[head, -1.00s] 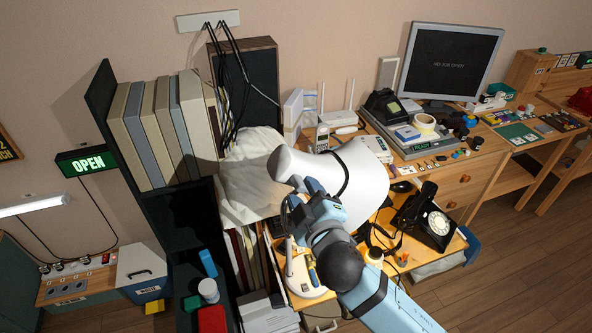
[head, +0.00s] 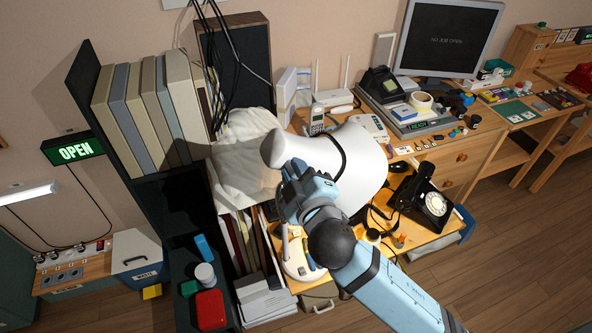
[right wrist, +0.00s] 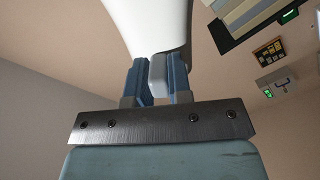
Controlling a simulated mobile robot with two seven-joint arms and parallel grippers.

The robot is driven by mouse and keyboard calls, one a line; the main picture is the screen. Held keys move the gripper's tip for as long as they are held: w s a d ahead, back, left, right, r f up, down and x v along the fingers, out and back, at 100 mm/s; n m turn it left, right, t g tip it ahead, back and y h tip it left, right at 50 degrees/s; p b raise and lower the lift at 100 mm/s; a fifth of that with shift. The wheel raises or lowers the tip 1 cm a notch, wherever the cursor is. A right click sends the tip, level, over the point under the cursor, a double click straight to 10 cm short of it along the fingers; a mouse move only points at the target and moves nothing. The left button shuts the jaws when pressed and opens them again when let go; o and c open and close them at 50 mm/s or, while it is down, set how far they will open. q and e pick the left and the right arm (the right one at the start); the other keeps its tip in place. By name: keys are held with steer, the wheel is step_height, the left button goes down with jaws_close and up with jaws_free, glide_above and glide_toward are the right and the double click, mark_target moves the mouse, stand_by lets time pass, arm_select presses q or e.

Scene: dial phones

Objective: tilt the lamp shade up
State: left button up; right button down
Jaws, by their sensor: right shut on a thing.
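The white lamp shade (head: 350,165) is in the middle of the head view, tilted, with its narrow neck toward the left and its wide mouth toward the right. Its white base (head: 300,262) stands below on the desk. My right gripper (head: 292,180) is at the underside of the shade's narrow end. In the right wrist view the right gripper's two blue fingers (right wrist: 157,78) are shut on a small pale tab below the white shade (right wrist: 150,25). My arm hides part of the lamp's stem. My left gripper is not in view.
A black dial phone (head: 424,200) stands to the right of the shade on the desk. A black shelf (head: 185,205) with binders and a white cloth (head: 243,155) are close on the left. A monitor (head: 448,38) stands behind. Open floor lies at the lower right.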

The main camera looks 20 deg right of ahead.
steer(key=shift+a+f+n+p, duration=0.15)
steer(key=shift+a+n+p, duration=0.4)
steer(key=shift+n, duration=0.25)
steer(key=shift+a+f+n+p, duration=0.2)
steer(key=shift+a+f+n, duration=0.15)
steer(key=shift+a+n, duration=0.35)
steer(key=shift+a+f+n+p, duration=0.2)
steer(key=shift+a+f+n, duration=0.2)
steer(key=shift+n, duration=0.5)
steer(key=shift+a+f+n+p, duration=0.2)
steer(key=shift+a+f+n, duration=0.25)
steer(key=shift+n, duration=0.35)
steer(key=c, duration=1.1)
jaws_free()
steer(key=shift+a, duration=0.1)
steer(key=shift+o, duration=0.3)
